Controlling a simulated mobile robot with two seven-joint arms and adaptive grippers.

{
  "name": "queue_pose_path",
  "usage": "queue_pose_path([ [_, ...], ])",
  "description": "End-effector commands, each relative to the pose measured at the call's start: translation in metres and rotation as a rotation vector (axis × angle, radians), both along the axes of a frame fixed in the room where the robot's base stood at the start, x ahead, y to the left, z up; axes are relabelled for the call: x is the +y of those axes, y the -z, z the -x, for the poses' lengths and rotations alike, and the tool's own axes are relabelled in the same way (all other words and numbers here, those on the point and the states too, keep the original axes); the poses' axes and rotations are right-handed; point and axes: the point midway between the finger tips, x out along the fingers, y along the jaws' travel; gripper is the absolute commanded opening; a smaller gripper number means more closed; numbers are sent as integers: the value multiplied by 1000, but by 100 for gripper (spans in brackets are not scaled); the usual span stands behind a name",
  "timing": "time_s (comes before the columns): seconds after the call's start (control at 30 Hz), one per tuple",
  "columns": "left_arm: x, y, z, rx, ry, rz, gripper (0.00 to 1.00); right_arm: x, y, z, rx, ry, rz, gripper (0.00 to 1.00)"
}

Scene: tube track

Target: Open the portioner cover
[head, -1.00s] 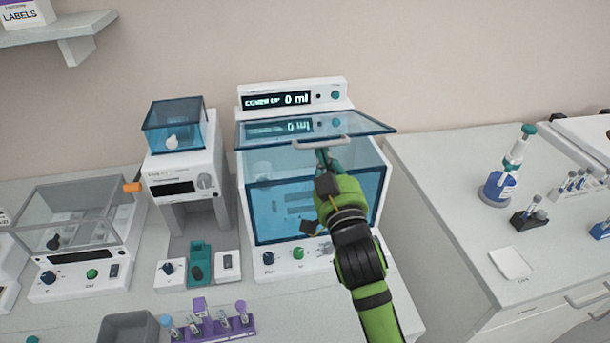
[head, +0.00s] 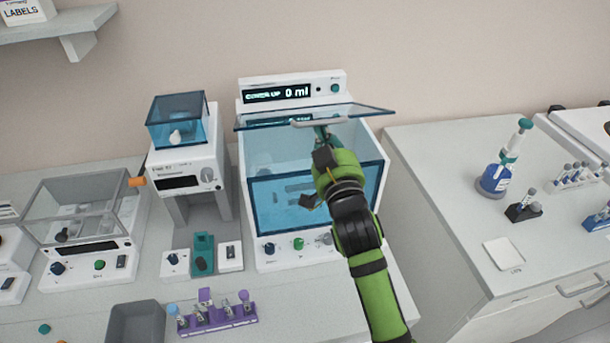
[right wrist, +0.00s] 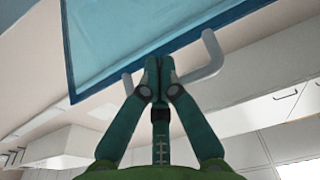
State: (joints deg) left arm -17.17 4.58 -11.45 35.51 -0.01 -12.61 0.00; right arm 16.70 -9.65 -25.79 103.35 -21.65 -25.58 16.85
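The portioner (head: 377,165) is a white box with a blue see-through front, and its display (head: 276,94) reads "COVER UP 0 ml". Its blue see-through cover (head: 350,111) is raised above the box top and seen nearly edge-on in the head view. The cover also fills the upper part of the right wrist view (right wrist: 130,40). A pale handle (head: 335,121) sits on the cover's front edge, and it also shows in the right wrist view (right wrist: 213,58). My right gripper (head: 321,132) has its fingertips closed together at this handle (right wrist: 160,72). My left gripper is out of view.
A balance with a small blue box (head: 178,130) stands left of the portioner, beyond it a clear-lidded device (head: 75,205). A purple tube rack (head: 215,320) and grey bin (head: 135,322) lie in front.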

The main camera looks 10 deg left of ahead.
Motion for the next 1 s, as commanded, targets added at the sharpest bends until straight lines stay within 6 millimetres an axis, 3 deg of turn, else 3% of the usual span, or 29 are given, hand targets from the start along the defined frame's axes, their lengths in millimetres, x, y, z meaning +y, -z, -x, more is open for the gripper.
queue_pose_path([
  [0.1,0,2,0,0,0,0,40,5,-11,-10,-10,-2,-14,0],
  [1.0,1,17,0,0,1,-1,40,26,-25,-71,-5,-2,-13,0],
])
